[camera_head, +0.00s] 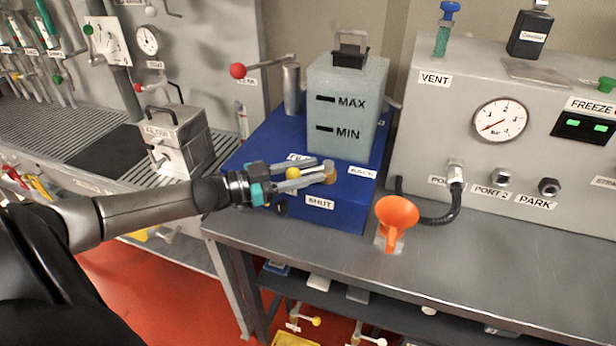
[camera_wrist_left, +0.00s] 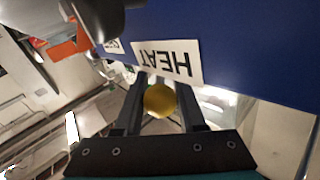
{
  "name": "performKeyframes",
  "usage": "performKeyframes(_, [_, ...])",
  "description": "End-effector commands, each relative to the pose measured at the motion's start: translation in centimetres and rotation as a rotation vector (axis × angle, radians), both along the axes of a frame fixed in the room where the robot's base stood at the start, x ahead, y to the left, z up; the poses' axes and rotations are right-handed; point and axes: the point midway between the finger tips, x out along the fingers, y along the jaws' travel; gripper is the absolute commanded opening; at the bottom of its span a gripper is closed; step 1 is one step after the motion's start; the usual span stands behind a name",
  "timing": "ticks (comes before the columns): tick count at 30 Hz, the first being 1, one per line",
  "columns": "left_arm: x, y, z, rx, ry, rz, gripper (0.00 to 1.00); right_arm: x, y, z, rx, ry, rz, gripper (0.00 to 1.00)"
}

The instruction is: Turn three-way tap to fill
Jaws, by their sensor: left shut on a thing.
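The blue box (camera_head: 335,212) carries a three-way tap on its front, with a brass-coloured body (camera_head: 329,172) and a yellow ball knob (camera_head: 292,173). My left gripper (camera_head: 317,171) reaches in from the left and is shut on the yellow knob, its fingers on either side of it. The knob also shows between the fingers in the left wrist view (camera_wrist_left: 160,100). The knob lies to the left of the tap body. A SHUT label (camera_head: 319,203) is below the tap and a partly readable label (camera_head: 362,172) is to its right. Another label above is partly covered by my fingers. My right gripper is out of view.
A translucent tank (camera_head: 345,105) marked MAX and MIN stands on the box. An orange funnel (camera_head: 397,213) and a black hose (camera_head: 437,219) are to the right, before a grey gauge panel (camera_head: 450,110). Free bench lies at the front right.

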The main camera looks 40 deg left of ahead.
Motion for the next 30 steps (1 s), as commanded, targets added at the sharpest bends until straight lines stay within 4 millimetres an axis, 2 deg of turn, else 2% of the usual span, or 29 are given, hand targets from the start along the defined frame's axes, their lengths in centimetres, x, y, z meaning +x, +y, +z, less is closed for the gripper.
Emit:
performKeyframes(14, [0.08, 0.13, 0.06, 0.001, 0.0, -0.008, 0.0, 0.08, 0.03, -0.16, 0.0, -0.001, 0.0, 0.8])
performKeyframes(15, [0.08, 0.13, 0.05, 0.001, 0.0, -0.008, 0.44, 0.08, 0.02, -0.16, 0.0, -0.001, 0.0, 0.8])
performKeyframes(21, [0.06, 0.09, 0.03, 0.001, 0.0, -0.009, 0.66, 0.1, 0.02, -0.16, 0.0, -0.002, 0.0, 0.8])
performKeyframes(30, [-0.04, 0.09, -0.01, 0.0, 0.001, -0.009, 0.68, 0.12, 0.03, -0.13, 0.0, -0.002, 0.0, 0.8])
